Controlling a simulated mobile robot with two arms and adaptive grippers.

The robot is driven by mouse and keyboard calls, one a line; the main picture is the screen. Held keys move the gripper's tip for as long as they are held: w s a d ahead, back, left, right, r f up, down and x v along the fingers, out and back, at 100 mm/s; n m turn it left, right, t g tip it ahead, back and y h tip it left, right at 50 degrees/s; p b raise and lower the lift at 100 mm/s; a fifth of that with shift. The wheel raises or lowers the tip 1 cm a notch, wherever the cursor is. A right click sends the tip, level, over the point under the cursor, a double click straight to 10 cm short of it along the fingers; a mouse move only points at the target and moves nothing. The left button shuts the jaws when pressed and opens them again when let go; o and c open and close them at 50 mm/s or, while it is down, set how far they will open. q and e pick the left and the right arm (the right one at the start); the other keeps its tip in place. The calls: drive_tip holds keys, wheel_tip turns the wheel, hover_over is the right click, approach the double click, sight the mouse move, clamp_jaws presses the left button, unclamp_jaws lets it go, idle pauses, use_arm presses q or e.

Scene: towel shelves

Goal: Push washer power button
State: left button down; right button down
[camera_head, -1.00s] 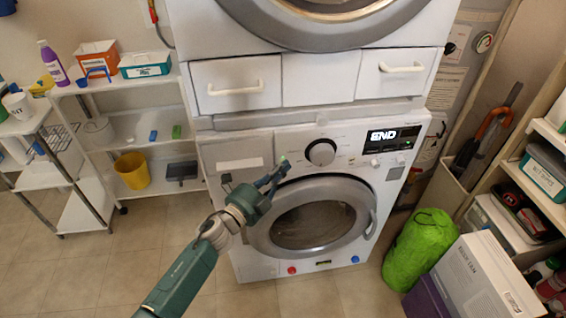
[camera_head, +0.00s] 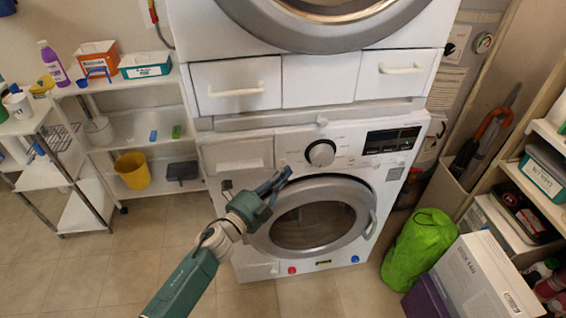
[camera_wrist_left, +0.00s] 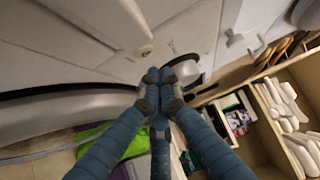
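The washer (camera_head: 225,155) is the white lower front-loading machine in the head view, with a round door, a knob (camera_head: 321,153) and a dark display (camera_head: 392,140). A small round button (camera_head: 282,162) sits on its panel left of the knob; it is likely the power button. A small round button also shows in the left wrist view (camera_wrist_left: 145,50). My left gripper (camera_head: 287,172) points at the panel just below this button. In the left wrist view its blue fingers (camera_wrist_left: 160,84) meet at the tips, with nothing between them. I cannot tell whether they touch the panel. My right gripper is not in view.
A second machine (camera_head: 210,25) is stacked above, with drawer fronts below its door. White shelves (camera_head: 145,125) stand at the left.

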use_arm(q)
drive_tip(key=shift+s+d+r+p, duration=0.1)
drive_tip(key=shift+s+d+p, duration=0.1)
drive_tip(key=shift+s, duration=0.65)
drive_tip(key=shift+s+d+f+p, duration=0.15)
drive_tip(key=shift+s+d, duration=0.1)
drive_tip(key=shift+s, duration=0.55)
drive_tip(key=shift+s+d+r+p, duration=0.15)
drive_tip(key=shift+s+d, duration=0.05)
drive_tip(key=shift+s, duration=0.65)
drive_tip(key=s+a+f+n+g+y, duration=0.2)
drive_tip(key=s+a+f+n, duration=0.25)
drive_tip(key=f, duration=0.65)
drive_tip(key=s+a+f+n+g+y, duration=0.25)
drive_tip(key=s+a+f+n, duration=0.2)
drive_tip(key=f, duration=0.75)
drive_tip(key=s+a+f+n+g+y, duration=0.1)
drive_tip(key=s+a+f+n+y, duration=0.2)
drive_tip(key=s+f, duration=0.55)
drive_tip(key=s+a+f+n+g, duration=0.2)
drive_tip(key=s+f, duration=0.4)
drive_tip(key=s, duration=0.5)
drive_tip(key=s+a+f+n+g+y, duration=0.1)
drive_tip(key=s+a+f+n+g, duration=0.1)
drive_tip(key=s+f+n+g, duration=0.2)
drive_tip(key=s+a+f+n+g+y, duration=0.1)
drive_tip(key=s+a+f+n+g, duration=0.2)
drive_tip(key=s+f, duration=0.7)
drive_tip(key=s, duration=0.9)
drive_tip(key=shift+s, duration=0.3)
